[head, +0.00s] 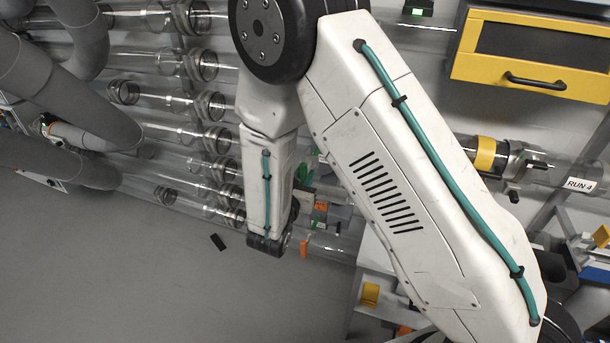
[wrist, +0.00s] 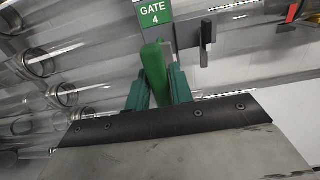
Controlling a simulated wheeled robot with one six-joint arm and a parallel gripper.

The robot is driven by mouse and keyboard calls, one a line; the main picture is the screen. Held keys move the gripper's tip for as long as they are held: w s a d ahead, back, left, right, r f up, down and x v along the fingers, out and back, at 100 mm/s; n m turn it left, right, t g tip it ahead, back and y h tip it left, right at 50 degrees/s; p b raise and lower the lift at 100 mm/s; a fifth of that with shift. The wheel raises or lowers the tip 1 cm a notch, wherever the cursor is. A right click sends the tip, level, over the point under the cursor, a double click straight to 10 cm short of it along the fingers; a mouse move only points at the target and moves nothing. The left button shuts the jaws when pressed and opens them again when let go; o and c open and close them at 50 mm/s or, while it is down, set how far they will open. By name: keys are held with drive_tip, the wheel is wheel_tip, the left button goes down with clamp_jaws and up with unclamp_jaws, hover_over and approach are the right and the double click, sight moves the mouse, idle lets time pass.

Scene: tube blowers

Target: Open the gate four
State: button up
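The sign reading GATE 4 (wrist: 154,12) is at the top of the wrist view. A green handle (wrist: 154,68) stands just below it. My gripper (wrist: 158,84) has its two teal fingers on either side of this handle, and the handle fills the space between them with no clear gap. The handle's lower end is partly hidden by the gripper. In the head view my arm hides most of the gripper and the gate. Only small green parts (head: 305,172) show beside my wrist.
Several clear tubes (head: 160,90) run along the wall at the left. A yellow-framed box (head: 535,85) with a black handle is at the upper right. A RUN 4 label (head: 580,185) marks a tube at the right. A dark grey latch (wrist: 205,40) stands right of the green handle.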

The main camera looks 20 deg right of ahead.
drive_tip(key=shift+o, duration=1.2)
drive_tip(key=v, duration=0.7)
drive_tip(key=shift+s+a, duration=0.2)
drive_tip(key=shift+s, duration=0.1)
